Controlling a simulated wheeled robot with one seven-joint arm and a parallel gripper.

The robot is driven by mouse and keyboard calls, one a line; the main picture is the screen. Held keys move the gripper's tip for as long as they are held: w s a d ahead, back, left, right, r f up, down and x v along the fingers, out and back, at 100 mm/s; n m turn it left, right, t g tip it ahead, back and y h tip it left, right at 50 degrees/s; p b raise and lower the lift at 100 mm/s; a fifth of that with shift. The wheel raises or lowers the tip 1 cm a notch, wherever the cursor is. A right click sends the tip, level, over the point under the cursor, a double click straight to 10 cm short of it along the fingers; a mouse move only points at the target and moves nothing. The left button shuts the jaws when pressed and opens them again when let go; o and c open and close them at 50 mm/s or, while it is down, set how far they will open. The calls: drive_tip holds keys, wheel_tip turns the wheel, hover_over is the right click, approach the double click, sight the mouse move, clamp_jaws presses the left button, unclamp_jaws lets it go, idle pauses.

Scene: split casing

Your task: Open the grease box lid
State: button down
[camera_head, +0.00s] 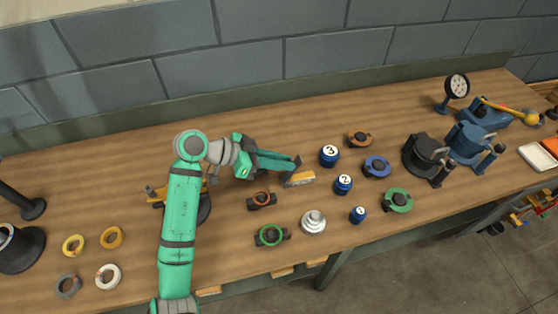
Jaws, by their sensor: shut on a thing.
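A small box with an orange-yellow front (301,179), which looks like the grease box, sits on the wooden bench (330,215) near its middle. My gripper (296,168) reaches it from the left, at the end of my green arm. Its fingers are at the top of the box and closed on a part there, which seems to be the lid. The fingers cover much of that part, so I cannot tell how far the lid is raised.
Ring parts in holders (270,236) and a silver stepped part (313,222) lie in front. Dark and blue housings (425,156) stand farther right. Loose rings (108,274) lie at left. Bare bench lies behind the box.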

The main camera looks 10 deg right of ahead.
drive_tip(key=c, duration=1.7)
unclamp_jaws()
drive_tip(key=shift+w+d, duration=0.1)
drive_tip(key=shift+r, duration=0.5)
drive_tip(key=shift+s+a+r, duration=0.35)
drive_tip(key=shift+s+r, duration=1.65)
drive_tip(key=shift+s, duration=0.3)
drive_tip(key=shift+s+a+r, duration=0.35)
drive_tip(key=shift+s+r, duration=1.65)
drive_tip(key=shift+s, duration=0.3)
drive_tip(key=shift+s+a+r, duration=0.35)
drive_tip(key=shift+s+r, duration=1.65)
drive_tip(key=shift+s, duration=0.3)
